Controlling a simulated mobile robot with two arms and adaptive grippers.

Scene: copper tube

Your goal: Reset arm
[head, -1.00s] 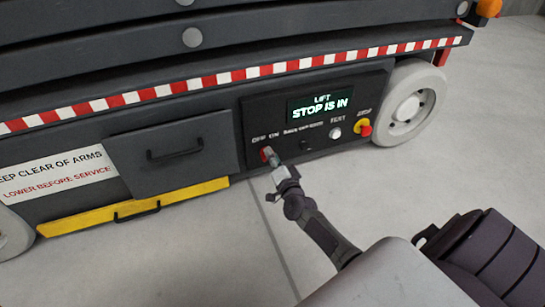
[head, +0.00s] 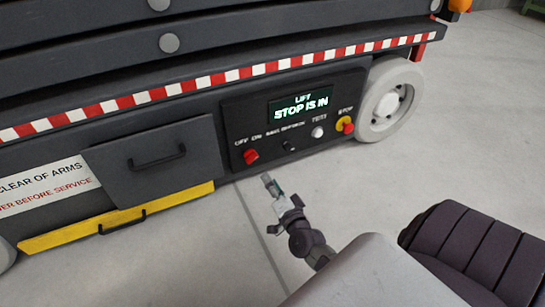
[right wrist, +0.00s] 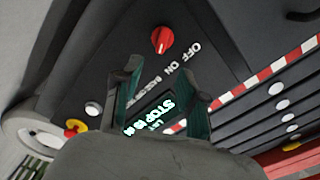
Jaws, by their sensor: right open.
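My right gripper (head: 269,182) is open and empty, in front of and below the lift's black control panel (head: 262,116), apart from it. In the right wrist view its two fingers (right wrist: 160,90) stand apart with the panel beyond. The red OFF/ON knob (head: 251,156) is on the panel's lower left; it also shows in the right wrist view (right wrist: 162,40). The display (head: 300,103) reads "LIFT STOP IS IN". A red stop button (head: 348,128) on a yellow base is at the panel's right. My left gripper is not in view.
The lift's grey drawer-like box (head: 150,160) and yellow tray (head: 120,222) with handles are left of the panel. A white wheel (head: 390,103) stands at its right. The grey floor (head: 450,150) in front is clear.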

